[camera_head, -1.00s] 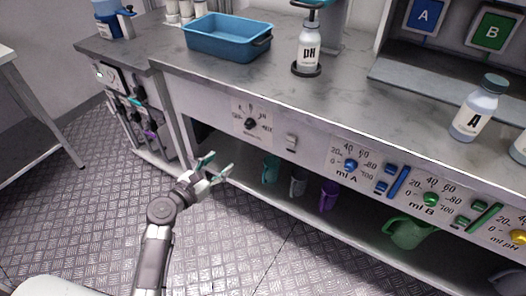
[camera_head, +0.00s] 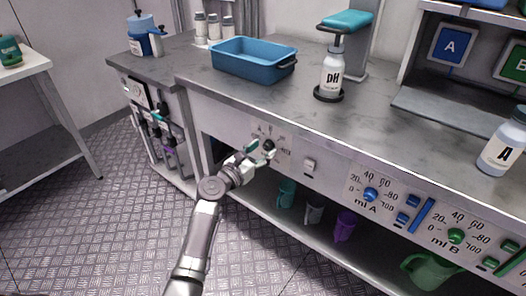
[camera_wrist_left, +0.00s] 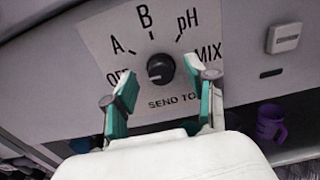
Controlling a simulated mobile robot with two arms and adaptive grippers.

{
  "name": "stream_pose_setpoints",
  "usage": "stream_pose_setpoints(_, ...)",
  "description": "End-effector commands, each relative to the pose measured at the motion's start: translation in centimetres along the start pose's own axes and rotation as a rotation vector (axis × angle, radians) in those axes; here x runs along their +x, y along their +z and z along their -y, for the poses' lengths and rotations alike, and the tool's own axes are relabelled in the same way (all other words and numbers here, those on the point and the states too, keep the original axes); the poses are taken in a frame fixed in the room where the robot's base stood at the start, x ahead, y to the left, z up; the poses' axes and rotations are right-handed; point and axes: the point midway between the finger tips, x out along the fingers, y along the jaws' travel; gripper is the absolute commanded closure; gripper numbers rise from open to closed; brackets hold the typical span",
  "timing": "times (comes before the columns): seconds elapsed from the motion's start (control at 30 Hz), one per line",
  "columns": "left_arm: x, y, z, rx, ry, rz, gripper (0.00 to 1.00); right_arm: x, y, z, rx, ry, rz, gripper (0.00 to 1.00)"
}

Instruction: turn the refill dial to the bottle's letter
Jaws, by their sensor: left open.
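The refill dial (camera_wrist_left: 160,68) is a dark round knob on a white panel marked OFF, A, B, pH, MIX and SEND TO. A light mark on its face seems to lie toward the OFF side, but it is small. My left gripper (camera_wrist_left: 158,95) is open, its teal fingertips on either side of the dial's lower part; I cannot tell if they touch it. In the head view the left gripper (camera_head: 262,151) partly covers the dial panel. A white bottle labelled pH (camera_head: 332,75) stands upright on a round black stand. My right gripper is not in view.
A white switch (camera_head: 309,165) is right of the dial panel. A blue tray (camera_head: 247,68) and a bottle labelled A (camera_head: 502,148) stand on the counter. Coloured mugs, including a purple one (camera_head: 345,226), sit on the shelf below.

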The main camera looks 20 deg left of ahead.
Motion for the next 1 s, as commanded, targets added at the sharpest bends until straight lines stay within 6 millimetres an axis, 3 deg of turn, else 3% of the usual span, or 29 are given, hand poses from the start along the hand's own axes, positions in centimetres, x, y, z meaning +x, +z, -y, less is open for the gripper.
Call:
stream_pose_setpoints(0.37, 0.69, 0.01, 0.04, 0.001, 0.000, 0.000, 0.43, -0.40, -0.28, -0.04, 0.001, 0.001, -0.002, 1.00)
stream_pose_setpoints(0.7, 0.66, 0.00, 0.04, 0.001, -0.001, -0.001, 0.98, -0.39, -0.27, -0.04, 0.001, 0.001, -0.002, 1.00)
stream_pose_setpoints(1.0, 0.65, -0.03, 0.05, 0.032, -0.001, -0.001, 1.00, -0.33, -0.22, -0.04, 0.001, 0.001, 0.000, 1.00)
